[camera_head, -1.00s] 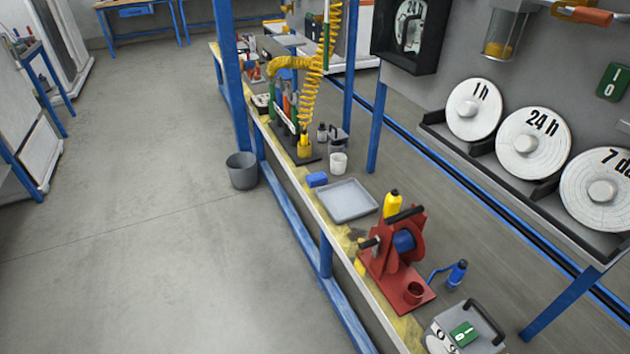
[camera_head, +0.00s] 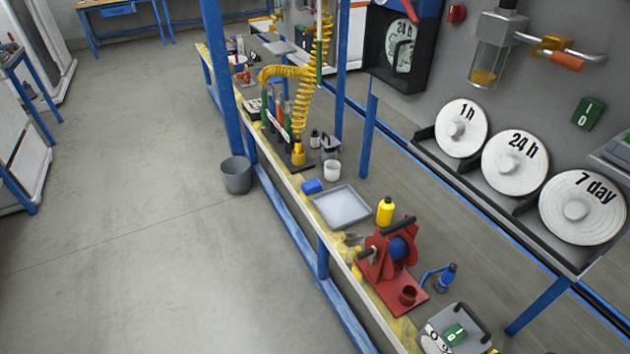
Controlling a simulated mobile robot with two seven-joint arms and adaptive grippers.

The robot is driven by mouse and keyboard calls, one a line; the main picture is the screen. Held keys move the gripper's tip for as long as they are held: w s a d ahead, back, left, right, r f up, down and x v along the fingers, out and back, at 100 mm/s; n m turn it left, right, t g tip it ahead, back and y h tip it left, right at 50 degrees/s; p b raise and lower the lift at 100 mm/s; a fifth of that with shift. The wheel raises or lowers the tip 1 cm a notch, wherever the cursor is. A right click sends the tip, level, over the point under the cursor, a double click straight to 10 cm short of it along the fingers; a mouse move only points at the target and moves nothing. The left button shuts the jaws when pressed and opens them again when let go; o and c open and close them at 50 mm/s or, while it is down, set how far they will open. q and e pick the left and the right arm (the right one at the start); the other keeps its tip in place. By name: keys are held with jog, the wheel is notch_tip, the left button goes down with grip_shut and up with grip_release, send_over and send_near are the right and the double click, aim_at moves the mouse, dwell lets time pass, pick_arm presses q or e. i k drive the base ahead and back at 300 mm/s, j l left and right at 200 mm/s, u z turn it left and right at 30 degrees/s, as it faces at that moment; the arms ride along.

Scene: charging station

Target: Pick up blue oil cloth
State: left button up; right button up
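A small blue folded-looking block, which fits the blue oil cloth (camera_head: 312,187), lies on the narrow workbench in the head view. It sits near the bench's left edge, just left of a shallow grey tray (camera_head: 342,208) and below a white cup. Whether it touches the tray is hard to tell. Neither of my grippers shows in the view.
The bench (camera_head: 288,176) also holds a yellow bottle (camera_head: 385,211), a red reel device (camera_head: 392,262), a white cup (camera_head: 332,171) and a coiled yellow hose (camera_head: 303,105). Blue posts rise from it. A grey bin (camera_head: 237,175) stands beside it.

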aim_at(313, 186)
jog(key=i+j+z, duration=0.1)
jog(key=i+j, duration=0.15)
jog(key=i+j+z, duration=0.15)
jog(key=i+j, duration=0.15)
jog(key=i+j+z, duration=0.1)
jog(key=i+j, duration=0.2)
jog(key=i+j+z, duration=0.1)
jog(key=i+j, duration=0.2)
jog(key=i+j+z, duration=0.15)
jog(key=j, duration=0.25)
jog(key=i+j+z, duration=0.1)
jog(key=i+j, duration=0.2)
jog(key=i+j+z, duration=0.1)
jog(key=i+j, duration=0.15)
jog(key=j, duration=0.25)
jog(key=i+j+z, duration=0.15)
jog(key=j, duration=0.25)
